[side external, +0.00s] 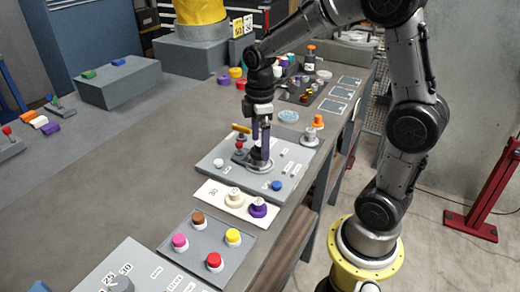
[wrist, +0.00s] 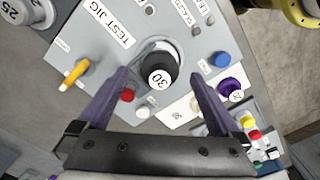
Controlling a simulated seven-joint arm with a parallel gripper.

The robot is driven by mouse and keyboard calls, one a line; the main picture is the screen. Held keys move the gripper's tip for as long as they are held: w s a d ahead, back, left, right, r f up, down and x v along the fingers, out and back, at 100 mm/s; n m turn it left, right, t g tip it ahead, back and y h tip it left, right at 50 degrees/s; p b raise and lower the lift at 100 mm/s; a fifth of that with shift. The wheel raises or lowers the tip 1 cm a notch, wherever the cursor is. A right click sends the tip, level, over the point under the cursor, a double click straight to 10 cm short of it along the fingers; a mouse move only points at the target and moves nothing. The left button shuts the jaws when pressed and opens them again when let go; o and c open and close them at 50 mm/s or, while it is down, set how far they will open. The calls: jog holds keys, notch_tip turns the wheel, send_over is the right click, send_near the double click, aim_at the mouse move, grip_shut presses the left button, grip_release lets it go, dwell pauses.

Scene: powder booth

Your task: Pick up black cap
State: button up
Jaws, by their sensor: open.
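The black cap (wrist: 161,66) is round and carries a white label reading 30. It sits in a dark ring on the grey test jig panel, upper middle of the wrist view. My gripper (wrist: 160,76) is open, with one purple finger on each side of the cap in the picture; I cannot tell whether either touches it. In the side view my gripper (side external: 262,150) points down over the round metal base on the jig panel (side external: 236,178). The cap cannot be clearly made out there, behind or between the fingers.
A red knob (wrist: 127,95) and a yellow lever (wrist: 76,72) are left of the cap. A blue cap (wrist: 222,59) and a purple cap (wrist: 229,87) are to its right. A tray (side external: 208,239) of coloured caps lies nearer the camera. The bench at left is largely clear.

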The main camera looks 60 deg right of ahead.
jog(key=shift+f, duration=0.7)
jog(key=c, duration=1.3)
jog(key=shift+c, duration=0.4)
jog(key=shift+r, duration=0.2)
